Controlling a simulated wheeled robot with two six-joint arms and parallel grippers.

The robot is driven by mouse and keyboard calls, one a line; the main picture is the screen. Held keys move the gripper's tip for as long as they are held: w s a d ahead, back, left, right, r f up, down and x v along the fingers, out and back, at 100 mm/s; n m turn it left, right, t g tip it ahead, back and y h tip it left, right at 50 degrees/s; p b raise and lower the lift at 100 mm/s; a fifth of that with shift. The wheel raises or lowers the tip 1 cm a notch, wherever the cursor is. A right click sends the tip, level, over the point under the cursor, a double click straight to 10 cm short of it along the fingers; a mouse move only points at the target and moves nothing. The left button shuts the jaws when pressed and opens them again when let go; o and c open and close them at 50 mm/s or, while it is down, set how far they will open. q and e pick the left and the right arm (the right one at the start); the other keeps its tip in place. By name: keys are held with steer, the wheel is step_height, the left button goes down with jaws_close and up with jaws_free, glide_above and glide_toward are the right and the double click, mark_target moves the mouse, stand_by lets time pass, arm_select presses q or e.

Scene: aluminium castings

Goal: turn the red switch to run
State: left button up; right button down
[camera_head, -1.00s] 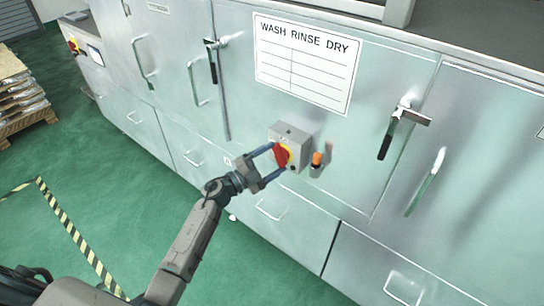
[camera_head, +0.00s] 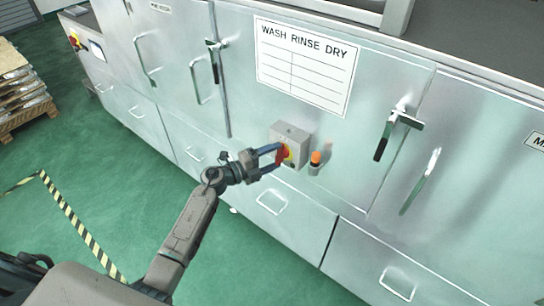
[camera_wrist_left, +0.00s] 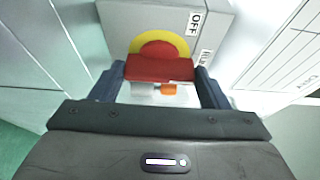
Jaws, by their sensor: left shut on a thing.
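The red switch (camera_head: 282,155) is on the front of a small grey box (camera_head: 291,132) on the metal machine's face. My left gripper (camera_head: 278,158) is shut on the red switch. In the left wrist view, the red handle (camera_wrist_left: 160,68) lies across between the two blue fingers, in front of a yellow disc (camera_wrist_left: 158,47). An "OFF" label (camera_wrist_left: 195,22) is at the upper right of the disc. A second label (camera_wrist_left: 207,57) beside the right finger is partly hidden. I cannot tell which label the handle points to. My right gripper is out of view.
An orange-topped fitting (camera_head: 315,160) is just right of the box. Latch handles (camera_head: 398,120) and a "WASH RINSE DRY" board (camera_head: 305,65) are on the machine front. A loaded pallet (camera_head: 25,95) stands at the left. The green floor (camera_head: 110,220) in front is mostly clear.

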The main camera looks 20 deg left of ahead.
arm_select(q)
steer(key=shift+f, duration=0.1)
steer(key=o, duration=1)
steer(key=shift+b+v, duration=2.05)
steer(key=shift+v, duration=3.35)
